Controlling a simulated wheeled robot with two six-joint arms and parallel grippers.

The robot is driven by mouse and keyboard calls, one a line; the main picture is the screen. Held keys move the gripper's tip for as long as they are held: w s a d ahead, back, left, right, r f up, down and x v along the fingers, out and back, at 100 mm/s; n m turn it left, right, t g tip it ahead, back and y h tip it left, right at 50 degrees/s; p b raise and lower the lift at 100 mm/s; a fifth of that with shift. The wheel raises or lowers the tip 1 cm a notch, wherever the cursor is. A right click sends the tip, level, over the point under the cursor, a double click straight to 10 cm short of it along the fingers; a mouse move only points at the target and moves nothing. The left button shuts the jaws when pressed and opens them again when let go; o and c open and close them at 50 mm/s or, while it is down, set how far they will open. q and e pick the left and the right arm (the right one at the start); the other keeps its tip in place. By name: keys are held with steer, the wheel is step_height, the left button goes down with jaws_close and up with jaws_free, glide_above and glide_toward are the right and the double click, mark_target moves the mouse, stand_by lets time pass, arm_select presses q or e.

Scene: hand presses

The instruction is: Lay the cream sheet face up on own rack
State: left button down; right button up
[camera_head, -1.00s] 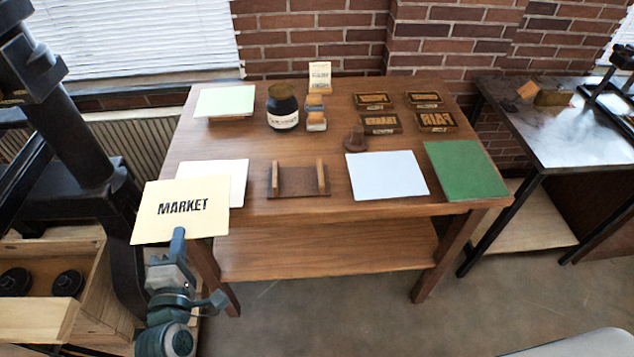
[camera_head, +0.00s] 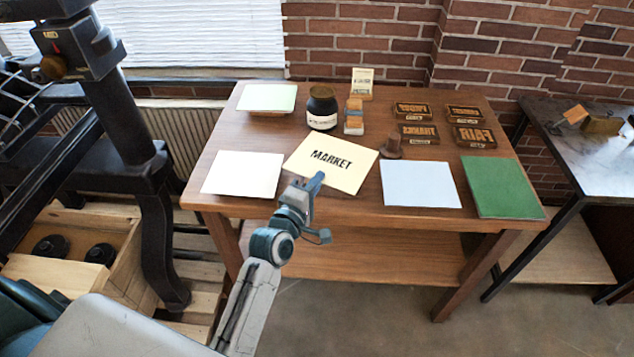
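My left gripper (camera_head: 313,182) is shut on the near edge of the cream sheet (camera_head: 331,175). The sheet is face up, with MARKET printed in black and readable. It is over the middle of the wooden table, between the white sheet (camera_head: 242,174) and the pale blue sheet (camera_head: 420,184). The small wooden rack with two upright bars, seen earlier at this part of the table, is hidden behind the cream sheet now. I cannot tell whether the sheet touches it. My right gripper is not in view.
Several type blocks (camera_head: 418,134) and a green sheet (camera_head: 502,187) lie further right. A black press (camera_head: 95,110) stands left.

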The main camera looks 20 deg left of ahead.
arm_select(q)
step_height(320, 180, down, 6)
steer(key=b, duration=0.5)
stand_by(0.4)
steer(key=c, duration=1.5)
jaws_free()
steer(key=shift+o, duration=0.2)
steer(key=s, duration=0.6)
steer(key=shift+a, duration=0.4)
